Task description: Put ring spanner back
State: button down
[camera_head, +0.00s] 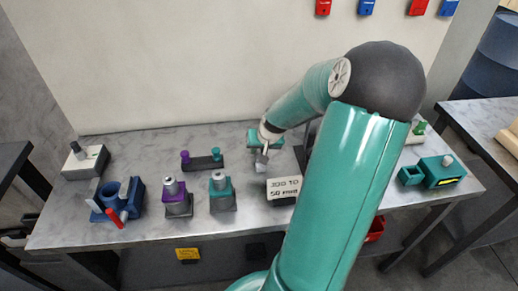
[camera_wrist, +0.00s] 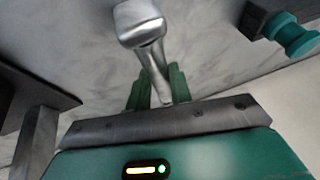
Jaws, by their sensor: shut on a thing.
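The ring spanner (camera_wrist: 150,52) is a shiny metal tool in the wrist view, with its broad end toward the top of the picture. My gripper (camera_wrist: 160,92) is shut on its shaft with two green fingers. In the head view my gripper (camera_head: 262,147) is over the back middle of the bench, and the spanner (camera_head: 261,162) hangs below it as a small grey shape. I cannot tell whether the spanner touches the bench top.
A blue holder (camera_head: 118,200) and two barrel-like units stand further left. A teal box (camera_head: 440,172) stands right.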

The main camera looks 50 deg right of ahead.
jog(key=c, duration=1.3)
grip_release()
jog(key=shift+f, duration=0.1)
jog(key=shift+o, duration=0.2)
jog(key=v, duration=1.2)
